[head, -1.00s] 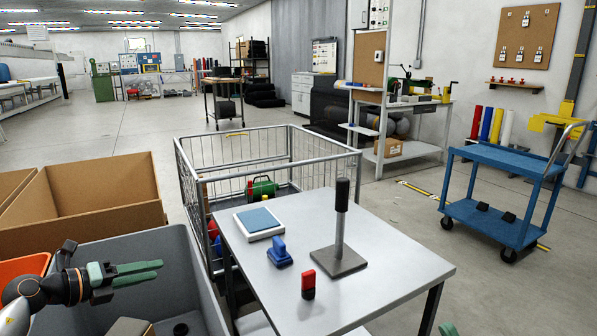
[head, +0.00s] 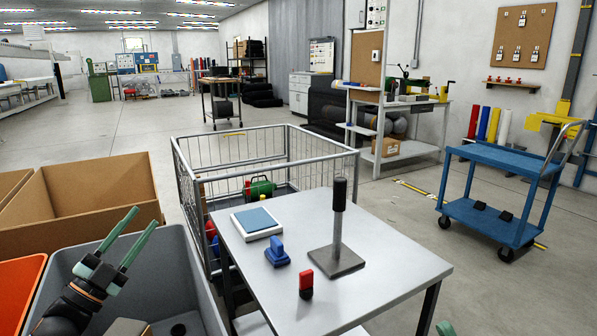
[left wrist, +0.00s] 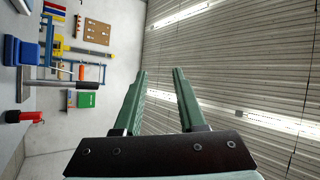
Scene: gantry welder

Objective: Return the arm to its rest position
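My left gripper (head: 142,218) is at the lower left of the head view, over the grey bin and pointing up and to the right. Its two green fingers are apart with nothing between them. In the left wrist view the fingers (left wrist: 160,74) are also spread and empty, against the ribbed ceiling. A small green piece, which looks like the tip of my right gripper (head: 446,328), shows at the bottom edge. The rest of it is out of frame, so its opening cannot be seen.
The grey bin (head: 182,262), an orange bin (head: 18,290) and a cardboard box (head: 95,190) surround the left arm. A table (head: 395,262) holds a blue-topped pad (head: 257,220), blue stamp (head: 277,252), red-black stamp (head: 306,284) and black-topped post (head: 338,230). A wire cage (head: 270,165) stands behind.

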